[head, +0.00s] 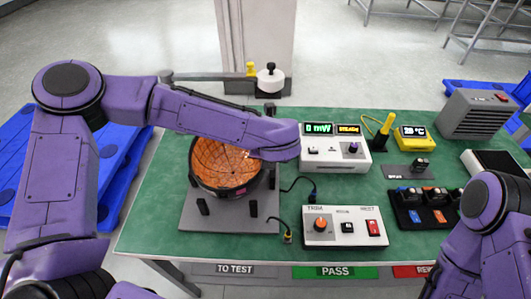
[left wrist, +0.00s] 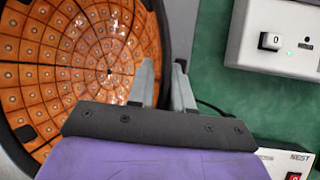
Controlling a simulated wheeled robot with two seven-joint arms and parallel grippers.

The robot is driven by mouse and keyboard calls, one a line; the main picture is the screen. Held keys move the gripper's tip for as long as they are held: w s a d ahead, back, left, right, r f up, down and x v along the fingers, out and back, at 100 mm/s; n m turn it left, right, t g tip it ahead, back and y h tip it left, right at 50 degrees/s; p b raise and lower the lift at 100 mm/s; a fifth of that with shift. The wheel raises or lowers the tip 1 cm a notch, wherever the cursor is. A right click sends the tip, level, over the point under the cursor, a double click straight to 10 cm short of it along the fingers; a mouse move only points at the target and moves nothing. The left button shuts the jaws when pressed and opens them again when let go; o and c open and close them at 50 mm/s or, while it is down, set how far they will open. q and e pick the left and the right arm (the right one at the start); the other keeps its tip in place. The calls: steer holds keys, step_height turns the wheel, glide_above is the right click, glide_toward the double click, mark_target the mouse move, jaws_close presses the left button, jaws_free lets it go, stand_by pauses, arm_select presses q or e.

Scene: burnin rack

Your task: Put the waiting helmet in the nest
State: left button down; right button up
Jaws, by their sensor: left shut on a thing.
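The helmet (head: 222,182) is a dark bowl with its opening up and an orange, dotted inner lining. It is at the grey nest plate (head: 230,223), among short black posts. I cannot tell whether it rests fully there. Its lining also fills the left of the left wrist view (left wrist: 65,70). My left gripper (left wrist: 164,88) is shut on the helmet's right rim, one finger inside and one outside. In the head view my left arm hides part of the helmet's far rim and the grip. My right gripper is out of view; only my right arm shows at the right edge.
Right of the plate stand a control box (head: 343,227) with an orange knob and a white meter (head: 333,152). A black tray (head: 405,218) of small modules, a yellow display (head: 412,138) and a grey vented box (head: 480,115) lie farther right. A swing arm (head: 212,76) spans behind the table.

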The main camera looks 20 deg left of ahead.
arm_select(q)
steer(key=shift+f+b, duration=0.4)
steer(key=shift+f, duration=0.25)
steer(key=c, duration=1)
jaws_free()
steer(key=shift+c, duration=0.2)
steer(key=shift+r, duration=0.1)
steer(key=shift+r+p, duration=0.35)
steer(key=shift+r, duration=0.05)
steer(key=b+v, duration=0.1)
steer(key=v, duration=1.1)
steer(key=shift+r, duration=0.2)
